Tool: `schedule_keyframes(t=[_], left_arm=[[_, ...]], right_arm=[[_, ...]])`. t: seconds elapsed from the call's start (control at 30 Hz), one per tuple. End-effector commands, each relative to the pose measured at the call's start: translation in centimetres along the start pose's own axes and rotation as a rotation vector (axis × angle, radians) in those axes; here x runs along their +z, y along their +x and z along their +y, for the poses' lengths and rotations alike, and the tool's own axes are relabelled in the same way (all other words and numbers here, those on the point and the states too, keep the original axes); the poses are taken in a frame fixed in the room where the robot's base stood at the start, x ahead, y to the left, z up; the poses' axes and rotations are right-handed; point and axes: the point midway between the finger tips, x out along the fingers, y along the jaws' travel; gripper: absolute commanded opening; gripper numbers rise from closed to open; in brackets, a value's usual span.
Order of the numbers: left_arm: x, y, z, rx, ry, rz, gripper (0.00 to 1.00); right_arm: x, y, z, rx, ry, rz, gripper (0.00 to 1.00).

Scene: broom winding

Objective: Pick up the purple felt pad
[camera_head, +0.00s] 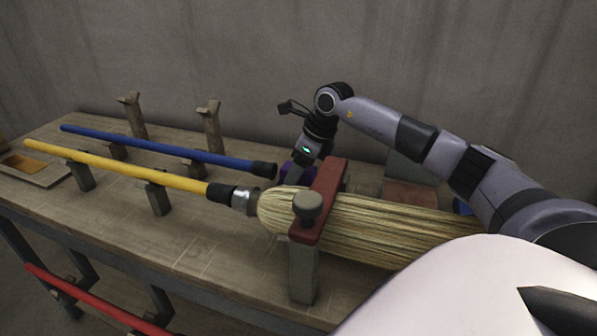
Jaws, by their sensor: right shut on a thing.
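The purple felt pad (289,172) shows as a small purple patch on the far side of the broom's red clamp. My right gripper (294,174) points down there and is shut on the pad. The lower part of the gripper and most of the pad are hidden behind the red clamp and the broom head. My left gripper is not in view.
A straw broom (385,228) with a yellow handle (120,173) lies along the bench, its head held in a red clamp (323,205) with a knob. A blue pole (165,149) lies behind it on supports. A red pole (90,300) is below the bench edge.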

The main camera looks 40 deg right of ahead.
Motion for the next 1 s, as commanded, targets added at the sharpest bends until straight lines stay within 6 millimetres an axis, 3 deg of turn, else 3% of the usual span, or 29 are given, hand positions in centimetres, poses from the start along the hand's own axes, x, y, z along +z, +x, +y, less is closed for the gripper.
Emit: schedule_keyframes(t=[0.27,0.8,1.0], left_arm=[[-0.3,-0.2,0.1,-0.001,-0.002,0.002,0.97],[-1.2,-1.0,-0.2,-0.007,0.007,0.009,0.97],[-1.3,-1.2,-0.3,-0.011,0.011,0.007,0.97]], right_arm=[[1.3,-3.0,-0.1,-0.003,0.000,-0.005,0.32],[6.2,-14.8,0.0,-0.001,0.000,-0.006,0.32],[7.2,-17.4,0.0,0.000,0.000,-0.002,0.32]])
